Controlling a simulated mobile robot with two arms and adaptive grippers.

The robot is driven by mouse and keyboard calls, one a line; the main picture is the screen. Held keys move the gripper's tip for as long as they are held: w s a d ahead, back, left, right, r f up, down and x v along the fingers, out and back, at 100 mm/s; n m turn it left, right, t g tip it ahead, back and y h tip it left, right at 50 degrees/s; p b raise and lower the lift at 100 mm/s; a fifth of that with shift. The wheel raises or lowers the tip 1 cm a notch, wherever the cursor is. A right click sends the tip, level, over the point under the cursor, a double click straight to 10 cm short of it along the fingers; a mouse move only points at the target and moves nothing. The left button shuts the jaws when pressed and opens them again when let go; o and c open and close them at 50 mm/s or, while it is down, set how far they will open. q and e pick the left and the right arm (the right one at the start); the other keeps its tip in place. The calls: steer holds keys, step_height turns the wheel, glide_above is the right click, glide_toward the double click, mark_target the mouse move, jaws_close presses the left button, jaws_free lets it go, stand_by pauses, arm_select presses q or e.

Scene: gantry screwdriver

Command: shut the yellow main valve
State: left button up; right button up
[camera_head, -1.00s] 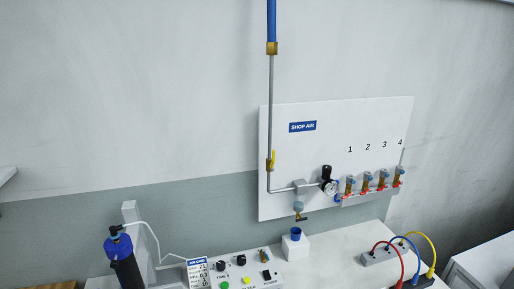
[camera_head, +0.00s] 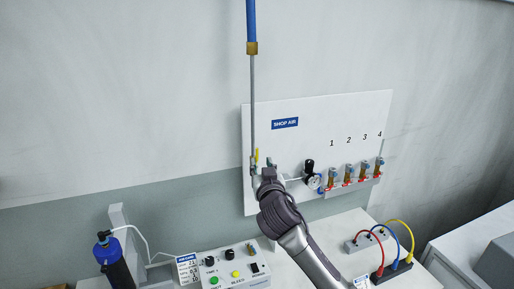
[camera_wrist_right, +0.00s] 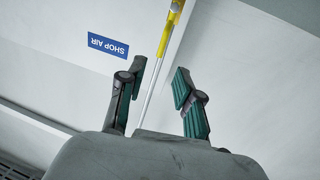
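The yellow main valve lever (camera_head: 257,155) sits on the vertical grey pipe at the left of the shop air board, pointing up. In the wrist view, upside down, the yellow lever (camera_wrist_right: 172,20) shows at the top, beyond the fingertips. My right gripper (camera_head: 262,166) is in front of the pipe just below the lever, and hides the valve body in the head view. In the wrist view my right gripper (camera_wrist_right: 160,72) is open, with the lever and pipe in line with the gap between its fingers. I cannot tell whether it touches them. My left gripper is not in view.
Below on the bench are a control box (camera_head: 238,277), a blue bottle (camera_head: 113,264) and a cable socket strip (camera_head: 366,240).

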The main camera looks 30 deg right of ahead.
mark_target(257, 152)
steer(key=p+x, duration=0.2)
steer(key=x, duration=0.7)
steer(key=shift+f, duration=0.1)
jaws_close()
